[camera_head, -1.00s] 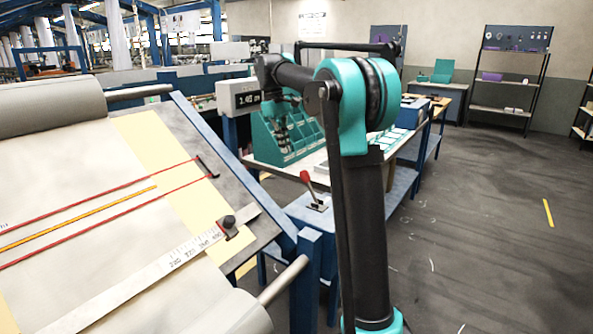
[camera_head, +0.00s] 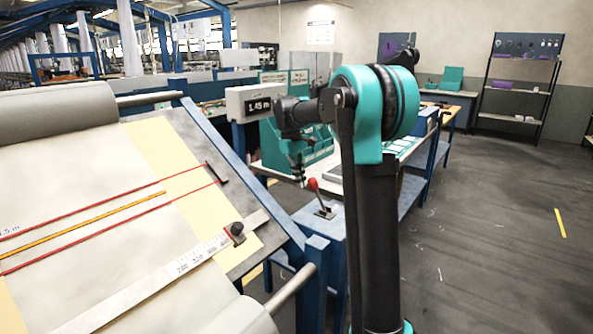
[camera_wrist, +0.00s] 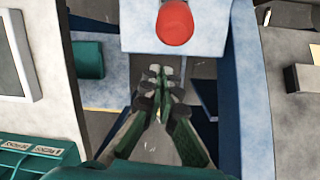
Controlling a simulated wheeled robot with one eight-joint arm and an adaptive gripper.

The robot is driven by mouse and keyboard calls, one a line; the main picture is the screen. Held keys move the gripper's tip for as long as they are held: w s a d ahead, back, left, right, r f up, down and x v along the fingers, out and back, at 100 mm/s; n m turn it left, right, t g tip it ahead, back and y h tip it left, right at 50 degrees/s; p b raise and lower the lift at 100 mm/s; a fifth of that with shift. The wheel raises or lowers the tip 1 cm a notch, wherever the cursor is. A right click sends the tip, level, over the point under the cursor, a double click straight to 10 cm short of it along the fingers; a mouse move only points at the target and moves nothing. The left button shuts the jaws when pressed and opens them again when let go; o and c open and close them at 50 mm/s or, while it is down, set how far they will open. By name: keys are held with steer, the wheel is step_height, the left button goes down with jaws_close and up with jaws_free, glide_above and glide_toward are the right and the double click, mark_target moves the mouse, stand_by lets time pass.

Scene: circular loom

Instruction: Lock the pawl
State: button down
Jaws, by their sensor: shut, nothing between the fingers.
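A lever with a red knob (camera_head: 313,184) stands tilted on a small plate on the blue bench beside the loom frame. I cannot tell for sure that it is the pawl's handle. In the wrist view the red knob (camera_wrist: 174,22) is at the top, over a pale grey plate (camera_wrist: 205,43). My gripper (camera_wrist: 160,72) is shut and empty, pointing down. In that picture it is below the knob and apart from it. In the head view my gripper (camera_head: 299,180) hangs left of the knob, in front of the teal rack. No separate pawl tooth is visible.
The loom's cloth bed (camera_head: 110,190) with a ruler tape and red cords fills the left. A blue post (camera_head: 316,285) stands in front of the bench. A display box (camera_head: 253,102) and teal rack (camera_head: 320,150) are behind. Open floor (camera_head: 480,230) lies right.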

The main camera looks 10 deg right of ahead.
steer(key=shift+s+d+r, duration=0.35)
steer(key=shift+s+r, duration=0.1)
steer(key=shift+s, duration=0.15)
steer(key=shift+s+d+r, duration=0.35)
steer(key=shift+s+r, duration=0.05)
steer(key=shift+s, duration=0.2)
steer(key=shift+s+d+r, duration=0.1)
steer(key=shift+s+d+r+t+y, duration=0.4)
steer(key=shift+s+d+t+y, duration=0.1)
steer(key=shift+y, duration=0.1)
steer(key=s+d+r+t+y, duration=0.1)
steer(key=s+d+t+y, duration=0.4)
steer(key=s+d, duration=0.3)
steer(key=shift+t+y, duration=0.3)
